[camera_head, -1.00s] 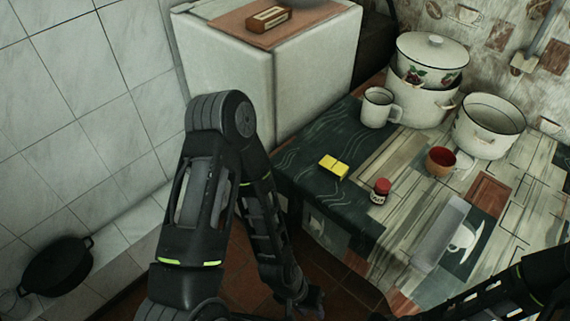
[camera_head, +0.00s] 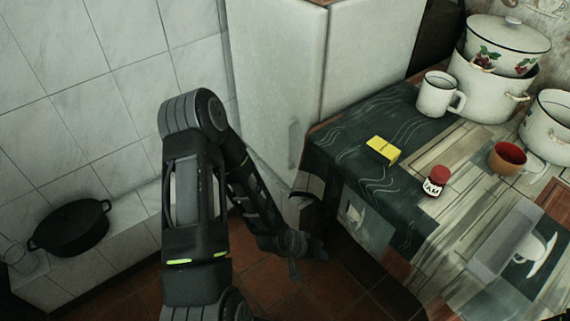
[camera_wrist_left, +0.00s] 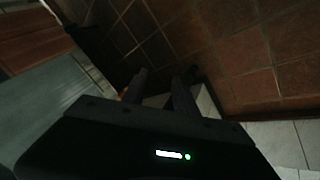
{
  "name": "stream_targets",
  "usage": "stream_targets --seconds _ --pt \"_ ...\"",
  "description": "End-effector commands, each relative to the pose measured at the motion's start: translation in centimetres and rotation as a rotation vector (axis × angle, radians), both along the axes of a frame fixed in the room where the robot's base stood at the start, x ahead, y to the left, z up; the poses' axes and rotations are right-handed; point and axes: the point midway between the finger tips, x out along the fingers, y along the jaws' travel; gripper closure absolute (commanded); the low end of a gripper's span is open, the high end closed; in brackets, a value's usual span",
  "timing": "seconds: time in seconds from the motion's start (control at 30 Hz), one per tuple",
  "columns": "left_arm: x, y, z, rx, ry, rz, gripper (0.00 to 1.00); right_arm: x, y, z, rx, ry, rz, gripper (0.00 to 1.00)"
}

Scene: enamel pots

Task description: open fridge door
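The white fridge (camera_head: 372,50) stands at the top middle of the head view. Its left face, the door (camera_head: 275,75), looks shut, with a faint grey upright handle (camera_head: 294,145) near its right edge. My left arm reaches down in front of it. My left gripper (camera_head: 305,262) is low over the floor, below the door and apart from the handle. In the left wrist view, the two dark fingers of this gripper (camera_wrist_left: 164,76) stand apart with nothing seen between them. The handle cannot be made out there. My right gripper is not in view.
The table (camera_head: 400,210) with a dark patterned cloth stands right of the fridge, carrying a yellow box (camera_head: 383,150), a jam jar (camera_head: 435,182), mugs and pots. A black pan (camera_head: 72,229) sits on the left ledge. Tiled floor (camera_head: 265,285) is open below my gripper.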

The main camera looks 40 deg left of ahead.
Motion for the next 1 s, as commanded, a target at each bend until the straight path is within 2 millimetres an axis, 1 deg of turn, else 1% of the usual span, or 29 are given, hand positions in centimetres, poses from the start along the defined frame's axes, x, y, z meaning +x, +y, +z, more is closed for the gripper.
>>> stream_targets --seconds 0.03,0.07,0.1,0.17,0.2,0.27,0.3,0.37,0.4,0.43,0.5,0.6,0.7,1.0 --pt "2.5 4.0 -3.9 0.038 -0.084 0.051 0.66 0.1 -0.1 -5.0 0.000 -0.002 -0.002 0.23" --pt "3.9 6.3 -4.5 0.063 -0.136 0.072 0.66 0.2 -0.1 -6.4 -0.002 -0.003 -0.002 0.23" --pt "5.7 9.4 -4.9 0.102 -0.211 0.094 0.66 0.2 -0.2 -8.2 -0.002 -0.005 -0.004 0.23" --pt "8.1 14.3 -5.0 0.173 -0.334 0.120 0.66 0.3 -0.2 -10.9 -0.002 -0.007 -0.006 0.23" --pt "9.5 17.7 -4.6 0.224 -0.418 0.131 0.66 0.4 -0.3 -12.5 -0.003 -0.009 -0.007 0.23" --pt "11.2 22.2 -3.1 0.308 -0.550 0.128 0.66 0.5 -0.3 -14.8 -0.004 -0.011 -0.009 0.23" --pt "12.2 24.9 -1.7 0.364 -0.638 0.116 0.66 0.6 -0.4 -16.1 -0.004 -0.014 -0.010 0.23" --pt "13.2 28.0 1.1 0.446 -0.774 0.077 0.66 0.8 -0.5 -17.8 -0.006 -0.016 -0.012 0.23" --pt "13.8 29.3 3.3 0.492 -0.863 0.038 0.66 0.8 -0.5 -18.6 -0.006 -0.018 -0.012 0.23" --pt "14.1 29.7 4.9 0.515 -0.920 0.009 0.66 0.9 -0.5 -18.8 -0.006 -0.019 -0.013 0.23" --pt "14.6 29.7 8.0 0.543 -1.026 -0.059 0.66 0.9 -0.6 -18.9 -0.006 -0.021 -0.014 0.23" --pt "14.9 28.8 10.6 0.544 -1.114 -0.124 0.66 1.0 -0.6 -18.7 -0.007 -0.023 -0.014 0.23" --pt "15.0 28.2 11.5 0.532 -1.150 -0.147 0.66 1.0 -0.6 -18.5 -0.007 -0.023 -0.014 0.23" --pt "15.0 28.0 11.4 0.528 -1.150 -0.147 0.66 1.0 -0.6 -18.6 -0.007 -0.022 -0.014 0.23"
